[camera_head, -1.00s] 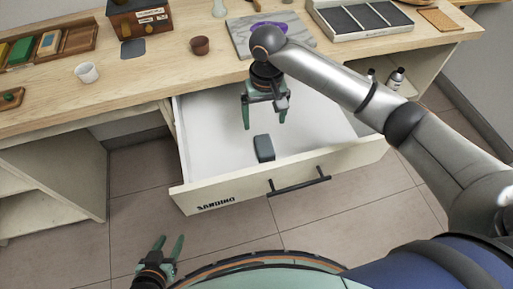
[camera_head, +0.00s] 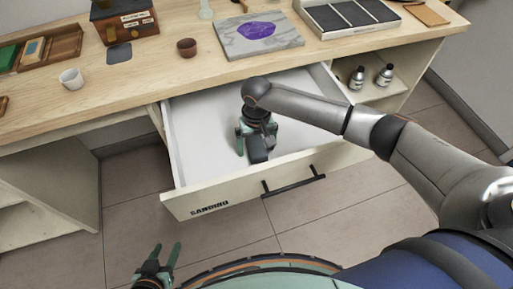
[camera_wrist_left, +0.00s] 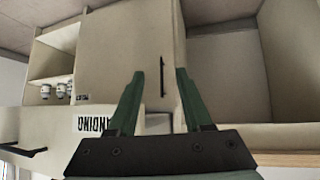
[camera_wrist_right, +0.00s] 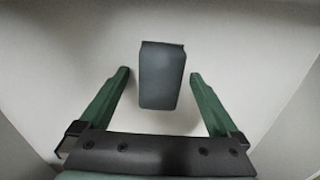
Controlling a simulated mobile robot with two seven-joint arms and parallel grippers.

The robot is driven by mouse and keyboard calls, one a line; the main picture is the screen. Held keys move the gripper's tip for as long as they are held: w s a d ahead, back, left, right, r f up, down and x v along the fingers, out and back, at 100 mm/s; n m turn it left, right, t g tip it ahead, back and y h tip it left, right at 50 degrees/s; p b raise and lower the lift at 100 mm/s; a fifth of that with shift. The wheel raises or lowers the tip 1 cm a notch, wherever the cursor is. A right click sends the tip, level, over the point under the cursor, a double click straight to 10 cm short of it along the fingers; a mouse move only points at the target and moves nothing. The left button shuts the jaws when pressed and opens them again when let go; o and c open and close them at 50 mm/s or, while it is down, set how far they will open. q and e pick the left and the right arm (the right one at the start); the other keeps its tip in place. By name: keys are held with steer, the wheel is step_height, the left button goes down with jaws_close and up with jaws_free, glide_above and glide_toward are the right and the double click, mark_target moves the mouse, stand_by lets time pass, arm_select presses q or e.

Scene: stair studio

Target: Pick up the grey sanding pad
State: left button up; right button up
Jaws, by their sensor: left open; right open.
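The grey sanding pad (camera_wrist_right: 162,76) lies on the white floor of the open drawer (camera_head: 195,135), which is labelled SANDING. In the right wrist view the pad sits between the two green fingers of my right gripper (camera_wrist_right: 160,82), with a gap on both sides. In the head view my right gripper (camera_head: 257,142) is down inside the drawer, and the arm and gripper hide most of the pad. The right gripper is open and empty. My left gripper (camera_head: 168,255) is open and empty, low over the floor in front of the bench.
The drawer's front panel with its black handle (camera_head: 293,181) and side walls surround my right gripper. On the bench above stand a white cup (camera_head: 71,79), a brown cup (camera_head: 187,47), a stone slab (camera_head: 283,43) and a sectioned tray (camera_head: 345,17).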

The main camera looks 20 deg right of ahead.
mark_target(256, 145)
steer(key=c, duration=1.4)
steer(key=shift+c, duration=0.2)
step_height(256, 145, up, 10)
steer(key=shift+r+p, duration=0.1)
steer(key=shift+p, duration=0.55)
